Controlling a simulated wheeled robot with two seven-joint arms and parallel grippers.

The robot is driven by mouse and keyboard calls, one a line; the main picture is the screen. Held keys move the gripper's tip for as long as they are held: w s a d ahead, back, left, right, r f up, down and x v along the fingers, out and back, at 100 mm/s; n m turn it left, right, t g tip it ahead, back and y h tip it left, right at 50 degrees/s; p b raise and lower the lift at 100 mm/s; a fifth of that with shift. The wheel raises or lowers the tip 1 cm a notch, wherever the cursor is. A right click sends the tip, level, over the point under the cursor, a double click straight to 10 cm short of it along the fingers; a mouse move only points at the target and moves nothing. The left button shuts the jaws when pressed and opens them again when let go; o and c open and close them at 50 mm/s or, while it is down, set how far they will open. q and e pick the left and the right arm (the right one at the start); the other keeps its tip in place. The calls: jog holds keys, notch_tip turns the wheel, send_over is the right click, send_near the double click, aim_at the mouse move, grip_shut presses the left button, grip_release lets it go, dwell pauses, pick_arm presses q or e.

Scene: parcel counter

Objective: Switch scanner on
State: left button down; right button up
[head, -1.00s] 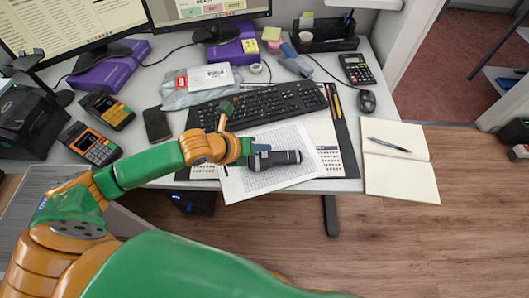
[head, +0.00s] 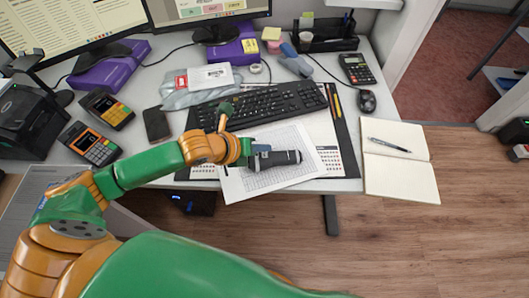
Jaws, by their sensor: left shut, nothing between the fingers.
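My left gripper (head: 294,157) is dark and shut. It points right over the printed sheet at the front of the desk, with nothing visible held in it. No scanner shows clearly. A blue-grey handheld-shaped thing (head: 297,66) lies at the back of the desk, behind the keyboard and well beyond my gripper. It may be the scanner, but it is too small to be sure. No switch or lit indicator can be made out on it. My right gripper is not in view.
The keyboard (head: 270,101) lies just behind my gripper. Printed sheets (head: 250,184) lie beneath it. A mouse (head: 367,102), calculator (head: 356,69) and open notebook (head: 403,177) are to the right. Card terminals (head: 90,144), a phone (head: 157,124) and a parcel bag (head: 182,95) are to the left.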

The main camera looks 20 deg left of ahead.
aim_at(262, 157)
pick_arm(q)
jog(key=shift+f, duration=0.35)
jog(key=shift+f, duration=0.45)
dwell(0.4)
jog(key=shift+r+p, duration=0.8)
jog(key=shift+r, duration=0.1)
notch_tip(262, 157, up, 6)
jog(key=p, duration=0.7)
